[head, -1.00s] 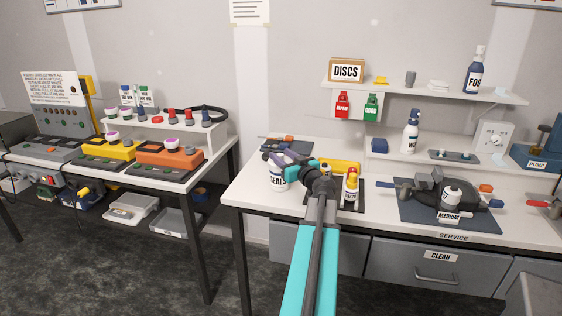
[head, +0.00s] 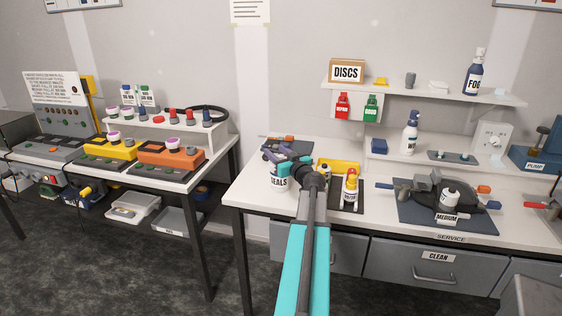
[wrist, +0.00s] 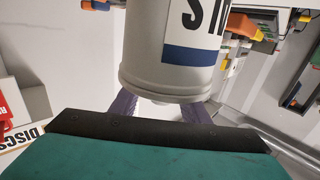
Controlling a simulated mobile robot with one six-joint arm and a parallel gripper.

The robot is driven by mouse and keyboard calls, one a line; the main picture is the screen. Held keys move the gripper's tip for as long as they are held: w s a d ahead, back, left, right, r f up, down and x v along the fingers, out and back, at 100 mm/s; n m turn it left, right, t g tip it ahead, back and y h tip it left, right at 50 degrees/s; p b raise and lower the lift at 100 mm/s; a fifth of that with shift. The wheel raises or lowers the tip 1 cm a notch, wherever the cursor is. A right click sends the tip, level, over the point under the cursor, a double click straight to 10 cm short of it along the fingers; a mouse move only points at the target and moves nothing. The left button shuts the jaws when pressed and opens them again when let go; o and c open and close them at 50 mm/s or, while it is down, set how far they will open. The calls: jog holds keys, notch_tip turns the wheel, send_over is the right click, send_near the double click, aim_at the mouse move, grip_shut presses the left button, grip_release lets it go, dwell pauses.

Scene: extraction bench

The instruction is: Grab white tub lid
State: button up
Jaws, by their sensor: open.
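The white tub (head: 280,181), labelled SEALS, stands upright at the left end of the right-hand bench. Its top and lid are mostly hidden behind my gripper in the head view. My gripper (head: 279,157) is open, with its purple fingers at the tub's top. In the wrist view the tub (wrist: 172,62) looks upside down, with a blue band and dark letters. There the white lid (wrist: 178,98) end points toward my gripper (wrist: 162,112), and a finger shows on each side of it. I cannot tell whether the fingers touch the lid.
Dark tools with an orange end (head: 289,139) lie behind the tub. A shelf (head: 430,93) hangs at the back right.

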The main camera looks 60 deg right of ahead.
jog(key=shift+w+d, duration=0.1)
jog(key=shift+w, duration=0.1)
dwell(0.4)
grip_shut()
